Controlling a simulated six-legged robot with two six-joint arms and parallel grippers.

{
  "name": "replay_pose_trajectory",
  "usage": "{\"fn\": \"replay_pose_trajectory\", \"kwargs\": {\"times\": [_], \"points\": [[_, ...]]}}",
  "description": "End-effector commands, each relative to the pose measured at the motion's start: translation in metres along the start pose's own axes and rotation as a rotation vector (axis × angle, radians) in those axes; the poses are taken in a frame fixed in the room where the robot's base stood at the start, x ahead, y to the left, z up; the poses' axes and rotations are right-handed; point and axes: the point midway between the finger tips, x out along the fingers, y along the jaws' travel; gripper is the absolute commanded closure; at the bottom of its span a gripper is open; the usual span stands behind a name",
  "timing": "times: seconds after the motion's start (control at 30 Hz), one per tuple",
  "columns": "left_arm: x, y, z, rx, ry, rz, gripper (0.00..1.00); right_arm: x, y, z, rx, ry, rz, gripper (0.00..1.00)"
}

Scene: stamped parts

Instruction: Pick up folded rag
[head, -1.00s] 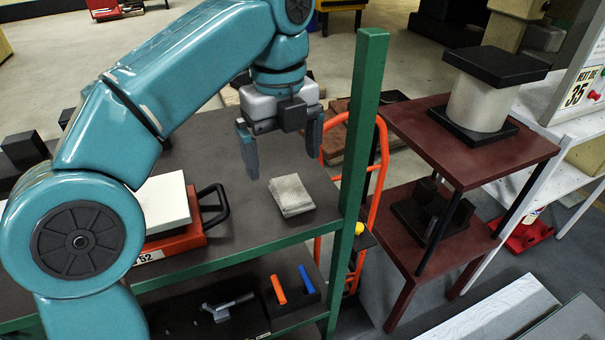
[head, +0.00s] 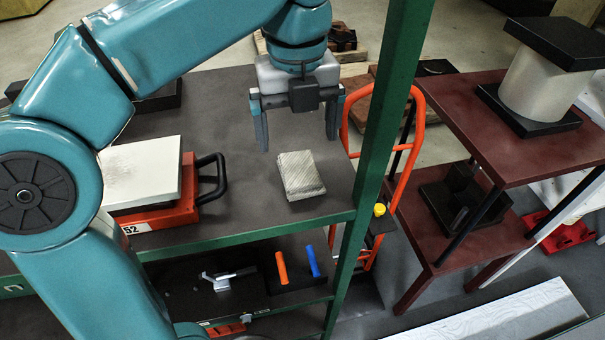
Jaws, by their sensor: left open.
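The folded rag (head: 302,175) is a light grey, ribbed, roughly rectangular pad. It lies flat on the dark top shelf (head: 240,208) of the green-framed rack, near the front right corner post. My left gripper (head: 298,142) points down with its two fingers spread apart. It is empty and appears above and slightly behind the rag, not touching it. The rag is fully visible. My right gripper does not show.
An orange scale (head: 190,200) with a white plate and black handle stands left of the rag. The green post (head: 385,110) rises just right of it. An orange hand truck (head: 405,170) and dark red tables stand beyond. The lower shelf holds tools.

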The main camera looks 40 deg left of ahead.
Motion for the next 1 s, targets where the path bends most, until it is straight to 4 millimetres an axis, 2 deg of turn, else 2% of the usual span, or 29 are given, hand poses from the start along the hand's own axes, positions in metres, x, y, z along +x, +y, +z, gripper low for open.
{"fn": "replay_pose_trajectory", "kwargs": {"times": [0.1, 0.27, 0.5, 0.6, 0.8, 0.83, 1.0], "points": [[0.015, 0.0, 0.0, 0.0, 0.001, 0.001, 0.04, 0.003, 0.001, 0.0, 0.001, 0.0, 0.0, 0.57], [0.026, -0.002, 0.002, -0.001, 0.002, 0.002, 0.04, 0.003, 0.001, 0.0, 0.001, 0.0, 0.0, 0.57], [0.064, -0.006, 0.005, -0.001, 0.002, 0.003, 0.04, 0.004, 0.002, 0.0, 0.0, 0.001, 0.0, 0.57], [0.071, -0.007, 0.005, 0.0, 0.002, 0.002, 0.04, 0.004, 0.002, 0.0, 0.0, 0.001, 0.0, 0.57], [0.071, -0.007, 0.005, 0.0, 0.001, 0.001, 0.04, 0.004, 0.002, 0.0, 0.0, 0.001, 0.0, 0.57], [0.071, -0.007, 0.005, 0.0, 0.001, 0.001, 0.07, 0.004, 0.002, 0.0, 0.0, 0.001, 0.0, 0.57], [0.071, -0.007, 0.006, 0.0, 0.001, 0.001, 0.63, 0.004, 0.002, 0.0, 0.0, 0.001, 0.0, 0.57]]}}
